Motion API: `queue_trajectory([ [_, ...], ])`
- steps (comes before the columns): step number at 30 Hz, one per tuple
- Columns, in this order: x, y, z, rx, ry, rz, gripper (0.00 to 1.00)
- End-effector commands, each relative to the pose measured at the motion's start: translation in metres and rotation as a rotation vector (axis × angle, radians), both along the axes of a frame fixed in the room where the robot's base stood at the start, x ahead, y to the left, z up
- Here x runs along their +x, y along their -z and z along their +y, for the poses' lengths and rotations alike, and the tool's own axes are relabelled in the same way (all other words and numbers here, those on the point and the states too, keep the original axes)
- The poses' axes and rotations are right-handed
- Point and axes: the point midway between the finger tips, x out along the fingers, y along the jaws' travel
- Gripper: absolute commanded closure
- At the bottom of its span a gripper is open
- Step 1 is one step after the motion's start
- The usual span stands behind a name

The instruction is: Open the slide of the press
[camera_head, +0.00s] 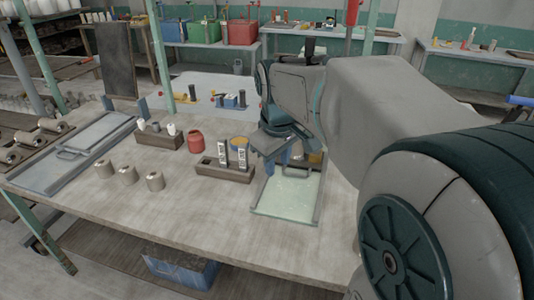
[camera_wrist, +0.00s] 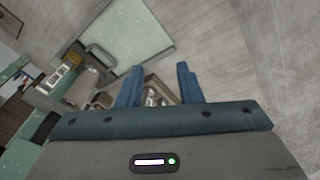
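A pale green flat bed (camera_head: 288,199) in a grey frame lies near the table's front edge, with a bar handle (camera_head: 297,172) at its far end. I take it for the press, but cannot tell for sure. In the wrist view the green bed (camera_wrist: 137,32) and a handle (camera_wrist: 101,54) show beyond my fingers. My gripper (camera_wrist: 159,70) has its two blue fingers spread apart, with nothing held between them. In the head view it hangs over the far end of the bed, partly hidden by my arm. A similar grey-blue flat unit with a handle (camera_head: 70,153) lies at the table's left.
A wooden rack (camera_head: 226,174) with two labelled items stands just left of the bed. A red jar (camera_head: 196,141), a wooden box (camera_head: 160,141) and several pale cylinders (camera_head: 129,175) stand further left. The table's front middle is clear.

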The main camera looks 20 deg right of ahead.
Motion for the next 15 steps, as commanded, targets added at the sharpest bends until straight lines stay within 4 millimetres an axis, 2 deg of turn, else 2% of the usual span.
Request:
queue_trajectory([
  [1, 0.023, 0.015, -0.011, -0.018, -0.046, 0.015, 0.67],
  [3, 0.051, 0.022, -0.025, -0.041, -0.123, 0.033, 0.67],
  [9, 0.12, 0.049, -0.071, -0.092, -0.331, 0.08, 0.67],
  [15, 0.163, 0.074, -0.111, -0.115, -0.48, 0.11, 0.67],
])
